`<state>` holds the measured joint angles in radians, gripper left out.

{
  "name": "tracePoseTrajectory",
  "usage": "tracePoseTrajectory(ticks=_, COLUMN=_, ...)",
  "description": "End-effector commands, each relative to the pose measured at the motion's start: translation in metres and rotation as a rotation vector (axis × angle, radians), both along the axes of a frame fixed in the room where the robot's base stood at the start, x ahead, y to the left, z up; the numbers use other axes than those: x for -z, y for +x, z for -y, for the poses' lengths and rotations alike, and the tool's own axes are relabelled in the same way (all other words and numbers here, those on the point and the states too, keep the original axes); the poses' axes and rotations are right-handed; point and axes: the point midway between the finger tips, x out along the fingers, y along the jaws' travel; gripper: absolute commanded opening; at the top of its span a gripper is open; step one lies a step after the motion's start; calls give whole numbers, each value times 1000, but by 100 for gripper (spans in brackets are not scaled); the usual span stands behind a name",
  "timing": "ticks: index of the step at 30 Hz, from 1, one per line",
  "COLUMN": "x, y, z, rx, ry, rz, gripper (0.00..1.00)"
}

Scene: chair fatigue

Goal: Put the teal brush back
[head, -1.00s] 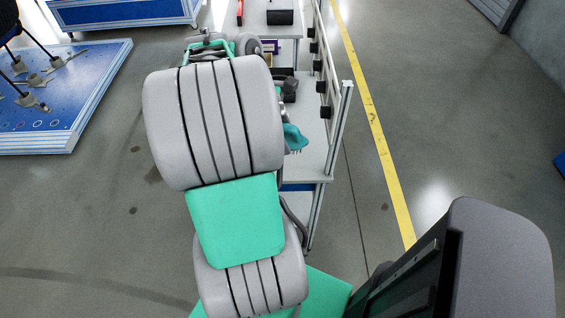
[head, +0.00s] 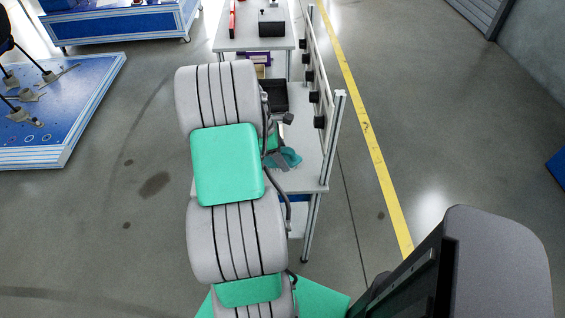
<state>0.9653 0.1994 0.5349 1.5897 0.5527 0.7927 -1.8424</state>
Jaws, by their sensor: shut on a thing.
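The teal brush (head: 286,157) shows just right of my arm, over the near end of the grey-white workbench (head: 308,174), its bristles toward the viewer. My gripper (head: 270,157) is mostly hidden behind my grey and green arm. It is shut on the brush, whose handle end is covered. I cannot tell whether the brush touches the bench surface.
A black bin (head: 274,96) sits farther back on the bench. A rail with several black knobs (head: 319,122) runs along the bench's right side, ending in a metal post (head: 332,140). A black box (head: 271,22) stands on the far table.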

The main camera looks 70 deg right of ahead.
Motion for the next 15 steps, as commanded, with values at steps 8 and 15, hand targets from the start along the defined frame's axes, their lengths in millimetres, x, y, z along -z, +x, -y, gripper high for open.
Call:
tracePoseTrajectory(ticks=8, x=36, y=3, z=6, rx=0, ry=0, rz=0, gripper=12)
tracePoseTrajectory(ticks=15, x=38, y=3, z=6, rx=1, ry=-1, rz=1, gripper=12)
